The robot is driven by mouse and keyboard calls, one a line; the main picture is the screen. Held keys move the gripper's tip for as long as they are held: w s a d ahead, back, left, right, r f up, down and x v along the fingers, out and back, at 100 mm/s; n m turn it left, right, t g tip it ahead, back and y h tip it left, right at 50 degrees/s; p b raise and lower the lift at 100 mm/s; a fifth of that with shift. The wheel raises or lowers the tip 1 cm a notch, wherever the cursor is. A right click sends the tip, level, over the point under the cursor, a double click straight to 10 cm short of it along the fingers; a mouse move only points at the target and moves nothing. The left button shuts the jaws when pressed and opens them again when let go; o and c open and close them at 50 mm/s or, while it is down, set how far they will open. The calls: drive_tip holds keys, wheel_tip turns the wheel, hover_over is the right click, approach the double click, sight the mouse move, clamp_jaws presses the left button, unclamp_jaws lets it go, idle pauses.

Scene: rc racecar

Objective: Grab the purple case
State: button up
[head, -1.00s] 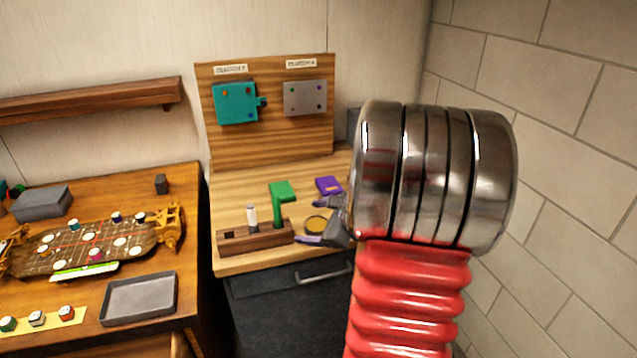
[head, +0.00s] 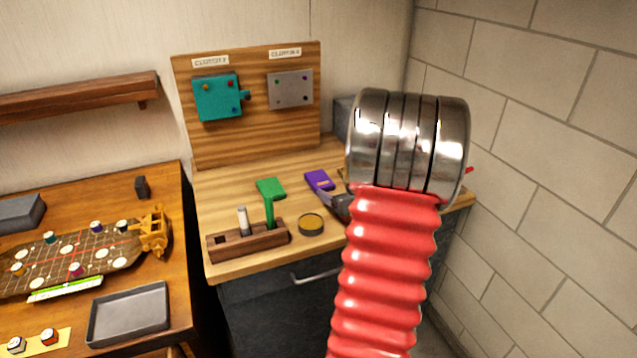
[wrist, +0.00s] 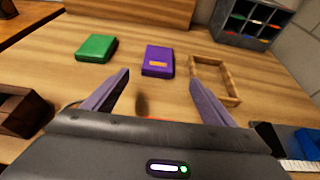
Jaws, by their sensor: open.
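The purple case (wrist: 158,61) lies flat on the wooden bench, with a small orange label on its near part. In the head view the purple case (head: 319,181) is just beyond my gripper (head: 338,203), which is largely hidden behind my arm. In the wrist view my gripper (wrist: 160,84) has its two purple-grey fingers spread wide with nothing between them. The purple case sits ahead of the fingertips, roughly centred between them and apart from both.
A green case (wrist: 96,48) lies left of the purple one. An empty wooden frame (wrist: 215,78) lies to its right. A compartment box (wrist: 248,20) stands at the back right. A holder block (head: 247,241) and a round tin (head: 311,223) are near the bench front.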

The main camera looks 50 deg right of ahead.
approach(320, 180)
drive_tip(key=x, duration=0.3)
drive_tip(key=shift+w+d+f, duration=0.1)
drive_tip(key=shift+d+f, duration=0.2)
drive_tip(key=shift+f, duration=0.15)
drive_tip(key=shift+w, duration=0.1)
drive_tip(key=shift+w+f, duration=0.1)
drive_tip(key=shift+x, duration=2.55)
drive_tip(key=shift+w+a, duration=0.1)
drive_tip(key=shift+r, duration=0.25)
drive_tip(key=c, duration=1.2)
